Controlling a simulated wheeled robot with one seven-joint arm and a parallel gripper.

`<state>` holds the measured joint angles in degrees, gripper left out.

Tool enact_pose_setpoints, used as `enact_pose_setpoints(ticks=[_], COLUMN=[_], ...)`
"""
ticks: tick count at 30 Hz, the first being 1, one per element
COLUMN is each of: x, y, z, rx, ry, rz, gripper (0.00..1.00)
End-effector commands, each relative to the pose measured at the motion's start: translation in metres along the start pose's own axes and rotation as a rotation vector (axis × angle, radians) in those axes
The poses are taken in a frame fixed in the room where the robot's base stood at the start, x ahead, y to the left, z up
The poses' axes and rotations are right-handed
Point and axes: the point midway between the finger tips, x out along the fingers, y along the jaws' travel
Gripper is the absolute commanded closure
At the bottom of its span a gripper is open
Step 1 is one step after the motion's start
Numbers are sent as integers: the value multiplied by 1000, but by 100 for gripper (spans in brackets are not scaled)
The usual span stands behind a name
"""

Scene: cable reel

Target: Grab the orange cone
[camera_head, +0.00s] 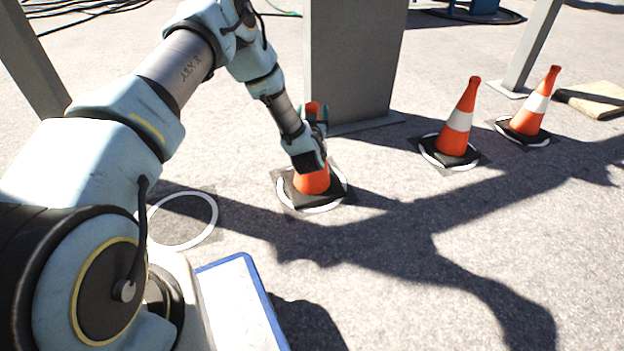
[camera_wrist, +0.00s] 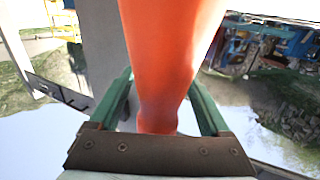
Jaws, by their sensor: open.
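The nearest orange cone (camera_head: 312,181) stands upright on its dark square base, inside a white ring on the ground in the head view. My gripper (camera_head: 314,128) is at its upper part and hides much of it. In the wrist view the cone (camera_wrist: 165,60) fills the middle, and its narrow end lies between the two green fingers of my gripper (camera_wrist: 158,105). The fingers stand open on either side of the cone, with a gap visible on each side. Two more orange cones with white bands, one nearer (camera_head: 458,122) and one farther (camera_head: 535,106), stand to the right.
A grey panel (camera_head: 355,60) stands just behind the nearest cone. An empty white ring (camera_head: 183,220) is painted on the ground at left. A blue-edged white surface (camera_head: 240,305) is at the bottom. A flat tan board (camera_head: 598,99) lies at far right. Open pavement lies in front.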

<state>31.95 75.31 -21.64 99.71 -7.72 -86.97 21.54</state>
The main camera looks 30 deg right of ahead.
Motion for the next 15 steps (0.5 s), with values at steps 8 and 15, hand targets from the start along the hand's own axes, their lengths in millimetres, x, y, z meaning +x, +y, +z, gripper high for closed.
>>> enact_pose_setpoints(ticks=[8, 15], x=[0, -1], y=[0, 0], z=[0, 0], rx=[0, 0], ry=[0, 0], rz=[0, 1], gripper=[35, 62])
